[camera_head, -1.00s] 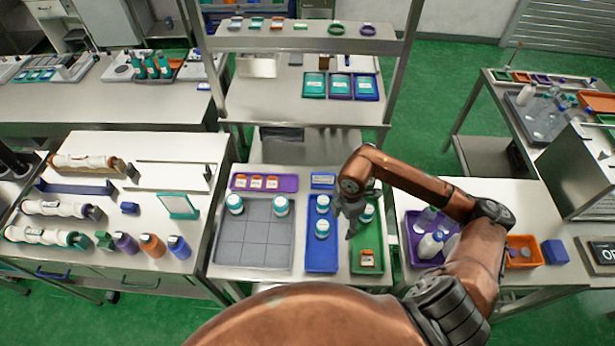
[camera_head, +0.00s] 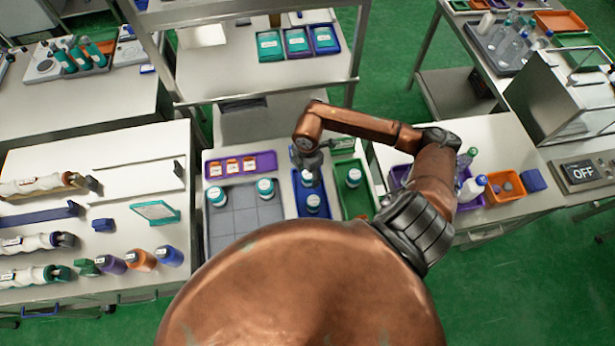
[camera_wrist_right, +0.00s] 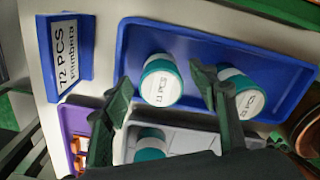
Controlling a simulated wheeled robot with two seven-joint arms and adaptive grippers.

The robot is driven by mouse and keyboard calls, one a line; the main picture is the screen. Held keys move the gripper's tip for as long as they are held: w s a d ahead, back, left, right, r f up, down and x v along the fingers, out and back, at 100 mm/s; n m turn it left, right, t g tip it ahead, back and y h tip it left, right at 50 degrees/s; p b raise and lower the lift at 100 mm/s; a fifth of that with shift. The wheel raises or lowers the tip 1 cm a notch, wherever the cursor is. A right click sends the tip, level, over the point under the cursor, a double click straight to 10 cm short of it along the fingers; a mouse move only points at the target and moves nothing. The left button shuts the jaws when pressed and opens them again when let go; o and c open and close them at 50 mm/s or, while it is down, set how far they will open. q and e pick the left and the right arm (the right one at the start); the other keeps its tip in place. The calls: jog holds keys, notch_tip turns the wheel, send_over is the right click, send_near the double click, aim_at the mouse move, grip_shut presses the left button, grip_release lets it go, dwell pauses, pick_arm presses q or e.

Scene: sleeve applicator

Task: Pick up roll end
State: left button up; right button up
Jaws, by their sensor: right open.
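Several white rolls with coloured end pieces lie at the left on the side table: an upper roll (camera_head: 30,187), a middle roll (camera_head: 25,244) and a lower roll (camera_head: 22,277). Which one is the task's roll end I cannot tell. My right gripper (camera_head: 309,163) is far to the right of them, above the blue tray (camera_head: 321,205). In the wrist view the right gripper (camera_wrist_right: 160,76) is open, its fingers either side of a white-and-teal jar (camera_wrist_right: 161,84); a second jar (camera_wrist_right: 241,96) is partly hidden behind one finger. My left gripper is not in view.
A grey tray (camera_head: 240,236) holds jars beside a purple label tray (camera_head: 263,163). A green tray (camera_head: 344,203) is right of the blue one. Coloured bottles (camera_head: 140,260) and a teal-framed stand (camera_head: 157,211) are near the rolls. A purple bin and orange bin (camera_head: 505,188) stand right.

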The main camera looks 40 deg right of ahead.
jog(key=shift+s+f, duration=0.1)
jog(key=shift+f, duration=0.8)
jog(key=c, duration=1.3)
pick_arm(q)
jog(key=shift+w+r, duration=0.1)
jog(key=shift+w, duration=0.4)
pick_arm(e)
jog(key=shift+o, duration=0.2)
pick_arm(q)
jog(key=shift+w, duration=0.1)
pick_arm(e)
jog(key=shift+r, duration=0.1)
